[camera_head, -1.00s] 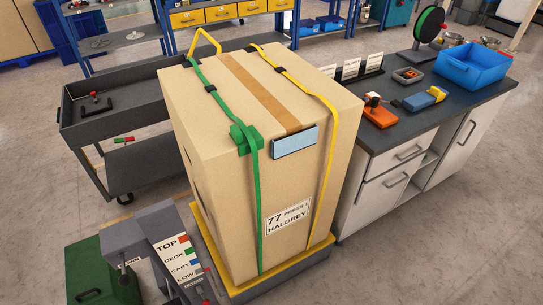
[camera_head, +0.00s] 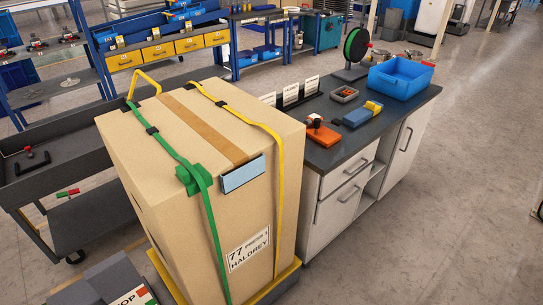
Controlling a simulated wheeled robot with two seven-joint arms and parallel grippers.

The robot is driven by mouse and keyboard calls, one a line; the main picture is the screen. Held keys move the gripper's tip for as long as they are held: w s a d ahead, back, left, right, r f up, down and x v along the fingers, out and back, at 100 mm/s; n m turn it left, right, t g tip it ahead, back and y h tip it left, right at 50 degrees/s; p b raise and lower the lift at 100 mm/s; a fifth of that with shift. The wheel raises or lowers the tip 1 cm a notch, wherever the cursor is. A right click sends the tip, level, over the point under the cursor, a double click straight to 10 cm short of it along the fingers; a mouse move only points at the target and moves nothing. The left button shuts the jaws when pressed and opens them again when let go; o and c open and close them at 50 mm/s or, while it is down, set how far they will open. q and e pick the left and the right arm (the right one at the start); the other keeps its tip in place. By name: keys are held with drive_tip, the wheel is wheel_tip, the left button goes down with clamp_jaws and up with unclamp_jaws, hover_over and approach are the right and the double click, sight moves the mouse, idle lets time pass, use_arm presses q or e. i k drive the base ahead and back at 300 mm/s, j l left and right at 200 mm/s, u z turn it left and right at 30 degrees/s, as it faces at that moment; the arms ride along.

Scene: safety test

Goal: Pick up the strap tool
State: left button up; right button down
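Which item is the strap tool I cannot tell for sure. An orange tool (camera_head: 323,134) with a dark and red upper part lies on the dark worktop at the right. Beside it lies a blue block-shaped item with a yellow end (camera_head: 357,117). A black handled item with a red knob (camera_head: 33,160) lies in the grey cart at the left. A large cardboard box (camera_head: 165,210) stands in the middle, with a green strap (camera_head: 208,215) and a yellow strap (camera_head: 280,185) over it. A green buckle (camera_head: 193,180) sits at its top edge. Neither of my grippers shows.
The worktop (camera_head: 400,112) also carries a blue bin (camera_head: 401,80), a small grey tray (camera_head: 344,95), upright cards (camera_head: 290,92) and a green reel (camera_head: 354,45). The grey cart (camera_head: 70,222) stands left of the box. The floor right of the cabinet (camera_head: 450,190) is clear.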

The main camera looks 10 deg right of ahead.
sight(320, 133)
drive_tip(key=i+l+u, duration=0.1)
drive_tip(key=u, duration=0.4)
drive_tip(key=i+l+u, duration=0.1)
drive_tip(key=l+u, duration=0.15)
drive_tip(key=l, duration=0.15)
drive_tip(key=l+u, duration=0.25)
drive_tip(key=l, duration=0.2)
drive_tip(key=i+l+u, duration=0.1)
drive_tip(key=l, duration=0.75)
drive_tip(key=i+l, duration=0.1)
drive_tip(key=l, duration=0.7)
drive_tip(key=i+l+u, duration=0.15)
drive_tip(key=l, duration=0.7)
drive_tip(key=k, duration=0.05)
